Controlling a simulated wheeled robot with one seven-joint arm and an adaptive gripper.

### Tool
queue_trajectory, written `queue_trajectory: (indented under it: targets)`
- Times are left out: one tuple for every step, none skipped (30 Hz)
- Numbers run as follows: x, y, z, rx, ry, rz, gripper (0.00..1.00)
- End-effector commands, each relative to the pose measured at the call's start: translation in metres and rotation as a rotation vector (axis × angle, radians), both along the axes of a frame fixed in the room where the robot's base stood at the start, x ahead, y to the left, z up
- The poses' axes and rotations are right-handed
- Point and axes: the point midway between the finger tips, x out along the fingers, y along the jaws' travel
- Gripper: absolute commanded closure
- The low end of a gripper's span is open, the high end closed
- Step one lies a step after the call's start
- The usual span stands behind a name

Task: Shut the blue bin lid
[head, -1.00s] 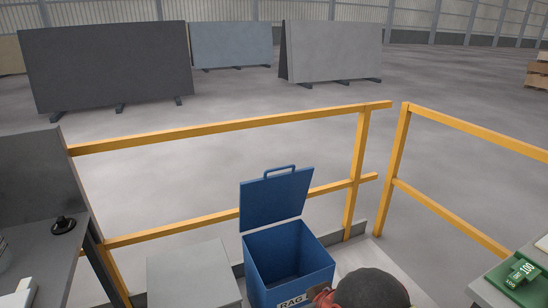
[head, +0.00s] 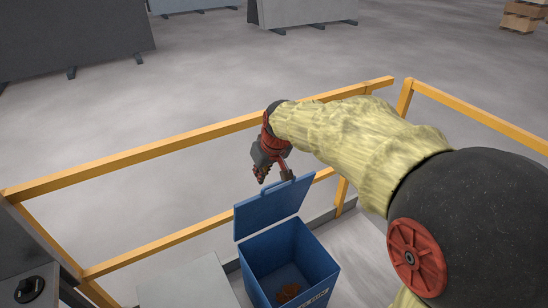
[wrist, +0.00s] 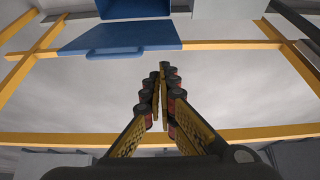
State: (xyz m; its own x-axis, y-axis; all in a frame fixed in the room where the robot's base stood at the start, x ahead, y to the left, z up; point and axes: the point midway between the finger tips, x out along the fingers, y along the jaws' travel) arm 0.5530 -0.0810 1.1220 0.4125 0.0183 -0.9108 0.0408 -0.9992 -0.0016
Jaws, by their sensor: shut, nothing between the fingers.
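The blue bin (head: 268,250) stands inside the yellow railing, with a brown-orange item (head: 288,293) at its bottom. Its blue lid (head: 270,208) is open, raised at the back edge of the bin. In the wrist view the lid (wrist: 125,38) appears near the top with its handle (wrist: 108,54) facing me, and part of the bin (wrist: 120,9) lies beyond it. My gripper (head: 262,179) is above and behind the lid's top edge. In the wrist view my gripper (wrist: 163,68) is shut and empty, its fingertips just right of the handle and apparently apart from the lid.
The yellow railing (head: 140,158) runs behind the bin, below my arm. A grey box (head: 190,280) stands left of the bin, and a dark bench (head: 30,250) is farther left. Stone slabs (head: 75,38) stand on the open floor beyond the railing.

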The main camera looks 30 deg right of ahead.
Motion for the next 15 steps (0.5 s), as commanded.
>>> queue_trajectory:
  targets:
    - [0.023, -0.016, 0.005, 0.003, 0.014, -0.006, 1.0]
    - [0.035, -0.024, 0.003, 0.004, 0.017, -0.005, 1.0]
    - [0.051, -0.036, -0.001, 0.003, 0.021, -0.004, 1.0]
    - [0.061, -0.044, -0.005, 0.003, 0.022, -0.005, 1.0]
    - [0.071, -0.052, -0.009, 0.003, 0.024, -0.004, 1.0]
    - [0.083, -0.063, -0.016, 0.002, 0.027, -0.004, 1.0]
    - [0.091, -0.071, -0.02, 0.001, 0.028, -0.005, 1.0]
    - [0.097, -0.077, -0.025, 0.002, 0.03, -0.005, 1.0]
    - [0.105, -0.085, -0.031, 0.001, 0.031, -0.005, 1.0]
    - [0.109, -0.091, -0.036, 0.0, 0.032, -0.006, 1.0]
    - [0.113, -0.096, -0.039, -0.001, 0.032, -0.005, 1.0]
    - [0.118, -0.101, -0.044, -0.001, 0.034, -0.005, 1.0]
    - [0.12, -0.104, -0.047, -0.001, 0.033, -0.005, 1.0]
    - [0.122, -0.106, -0.05, -0.001, 0.034, -0.005, 1.0]
    - [0.124, -0.109, -0.054, -0.002, 0.035, -0.004, 1.0]
